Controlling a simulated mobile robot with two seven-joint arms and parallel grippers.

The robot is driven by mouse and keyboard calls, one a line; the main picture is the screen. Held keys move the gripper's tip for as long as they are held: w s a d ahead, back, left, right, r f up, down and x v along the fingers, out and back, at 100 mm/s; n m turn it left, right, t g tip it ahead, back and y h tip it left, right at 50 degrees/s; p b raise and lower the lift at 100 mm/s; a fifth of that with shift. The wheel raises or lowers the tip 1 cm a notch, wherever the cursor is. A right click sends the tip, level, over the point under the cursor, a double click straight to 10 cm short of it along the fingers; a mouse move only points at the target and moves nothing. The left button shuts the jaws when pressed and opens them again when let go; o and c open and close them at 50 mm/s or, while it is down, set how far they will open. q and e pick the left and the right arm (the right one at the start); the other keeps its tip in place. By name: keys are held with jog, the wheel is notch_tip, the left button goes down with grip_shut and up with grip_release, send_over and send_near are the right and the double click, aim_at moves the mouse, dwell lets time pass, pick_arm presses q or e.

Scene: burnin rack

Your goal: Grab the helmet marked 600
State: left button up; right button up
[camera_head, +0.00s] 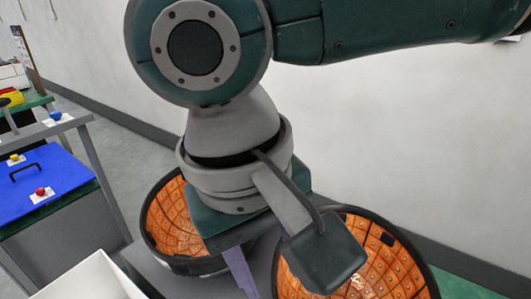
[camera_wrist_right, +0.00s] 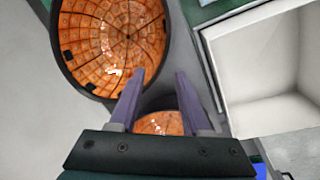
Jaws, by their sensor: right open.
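Two bowl-shaped helmets with orange tiled insides and dark rims lie open side up. In the head view one helmet (camera_head: 162,222) is left of my right wrist and the other helmet (camera_head: 392,262) is right of it; my arm partly covers both. No 600 mark is readable on either. My right gripper (camera_wrist_right: 156,88) is open and empty, with its purple fingers pointing toward the helmets. In the right wrist view one helmet (camera_wrist_right: 110,42) is at upper left and the other (camera_wrist_right: 160,122) shows low between the fingers. My left gripper is not in view.
A white open bin (camera_head: 88,282) stands at the lower left, and at right in the wrist view (camera_wrist_right: 262,62). A blue panel (camera_head: 48,182) with a black handle and small coloured knobs is at the left. A pale wall (camera_head: 430,130) runs behind the helmets.

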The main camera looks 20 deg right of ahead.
aim_at(276, 291)
jog(key=f, duration=0.4)
jog(key=shift+d+f, duration=0.2)
jog(key=shift+d, duration=0.05)
jog(key=shift+s+d+f, duration=0.15)
jog(key=shift+f, duration=0.75)
jog(key=shift+s+d+f, duration=0.1)
jog(key=shift+s+f, duration=0.05)
jog(key=shift+f, duration=0.75)
jog(key=shift+s+d+f, duration=0.15)
jog(key=shift+f, duration=0.75)
grip_shut()
